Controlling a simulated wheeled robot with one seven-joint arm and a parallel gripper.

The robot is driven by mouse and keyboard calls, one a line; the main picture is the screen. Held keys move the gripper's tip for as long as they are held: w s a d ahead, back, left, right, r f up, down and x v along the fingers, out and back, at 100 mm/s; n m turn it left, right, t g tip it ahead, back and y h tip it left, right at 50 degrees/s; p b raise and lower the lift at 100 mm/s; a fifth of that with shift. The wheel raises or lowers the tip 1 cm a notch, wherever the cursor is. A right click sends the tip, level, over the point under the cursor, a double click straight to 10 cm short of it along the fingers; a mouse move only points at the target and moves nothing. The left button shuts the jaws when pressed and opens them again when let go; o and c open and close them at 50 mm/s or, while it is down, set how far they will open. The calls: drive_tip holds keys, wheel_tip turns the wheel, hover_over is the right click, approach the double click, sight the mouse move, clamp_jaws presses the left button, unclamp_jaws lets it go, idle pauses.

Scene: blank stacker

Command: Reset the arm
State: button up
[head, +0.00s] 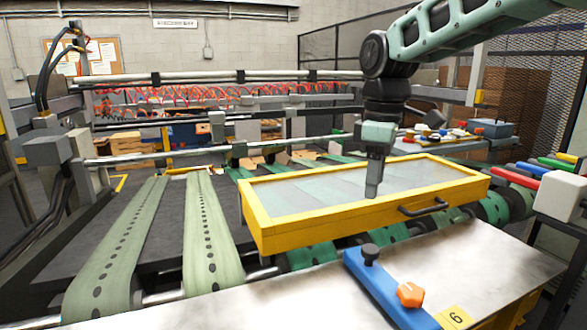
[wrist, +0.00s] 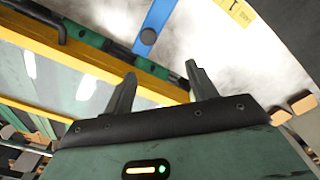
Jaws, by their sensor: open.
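My arm reaches in from the upper right in the head view. The yellow frame (wrist: 100,62) passes behind the fingers there. I cannot tell how far the fingertips are above the panel.
Green perforated belts (head: 208,240) run at the left. A metal table (head: 300,300) in front carries a blue bar (head: 385,290) with an orange knob (head: 410,294) and a yellow label (head: 454,317). Coloured handles (head: 515,177) stick out at the right. A rail (head: 220,148) crosses behind.

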drive_tip(key=s+a+f+m, duration=0.1)
drive_tip(key=s+a+f, duration=0.25)
drive_tip(key=s, duration=0.35)
drive_tip(key=s+a+f+m, duration=0.1)
drive_tip(key=s+a+f, duration=0.25)
drive_tip(key=s, duration=0.35)
drive_tip(key=s+f+m, duration=0.1)
drive_tip(key=s+f, duration=0.3)
drive_tip(key=s, duration=0.3)
drive_tip(key=s+d+f+m+b, duration=0.1)
drive_tip(key=s+f, duration=0.3)
drive_tip(key=s, duration=0.3)
drive_tip(key=shift+d+f, duration=0.15)
drive_tip(key=shift+f, duration=0.2)
